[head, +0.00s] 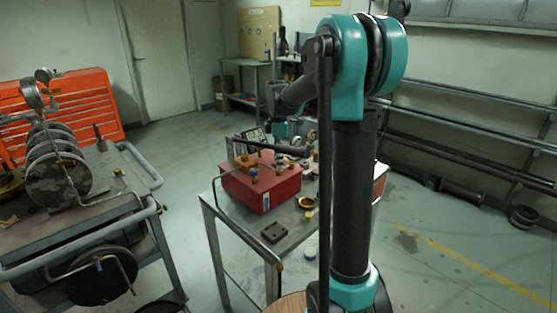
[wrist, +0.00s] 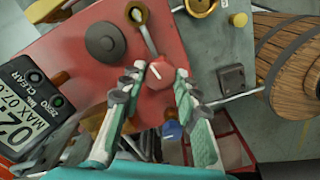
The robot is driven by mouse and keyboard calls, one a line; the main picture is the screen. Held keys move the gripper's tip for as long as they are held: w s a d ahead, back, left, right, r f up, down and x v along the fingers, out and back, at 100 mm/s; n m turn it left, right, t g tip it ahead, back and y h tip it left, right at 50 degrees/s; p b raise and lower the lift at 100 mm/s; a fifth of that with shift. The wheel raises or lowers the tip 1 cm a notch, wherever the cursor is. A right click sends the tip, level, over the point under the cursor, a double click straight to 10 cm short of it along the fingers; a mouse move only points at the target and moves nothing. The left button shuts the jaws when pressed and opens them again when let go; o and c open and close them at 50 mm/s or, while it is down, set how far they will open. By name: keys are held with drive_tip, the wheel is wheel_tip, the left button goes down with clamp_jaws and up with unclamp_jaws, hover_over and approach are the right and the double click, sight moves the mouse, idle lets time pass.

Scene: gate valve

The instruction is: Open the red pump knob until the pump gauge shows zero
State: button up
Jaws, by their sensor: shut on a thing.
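The red pump knob (wrist: 159,75) has a white mark on top and sits on the red pump box (wrist: 75,50). My gripper (wrist: 161,79) is shut on the knob, with one fingertip on either side of it. The pump gauge (wrist: 27,120) is a black-framed digital display at the left of the wrist view, turned and partly cut off. Its large digits look like "02.0", with the last part unclear. In the head view the pump box (head: 262,190) stands on a metal table, and the gauge (head: 252,138) is behind it. I cannot make out the knob there.
A dark round cap (wrist: 105,42) and a metal lever (wrist: 141,20) are close to my fingers. A blue knob (wrist: 172,130) is below them. A wooden barrel (wrist: 292,60) is at the right. A dark block (head: 274,232) lies on the table (head: 245,250).

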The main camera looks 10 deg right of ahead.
drive_tip(key=shift+n, duration=0.5)
drive_tip(key=o, duration=1.2)
drive_tip(key=shift+c, duration=0.2)
wheel_tip(320, 180, up, 12)
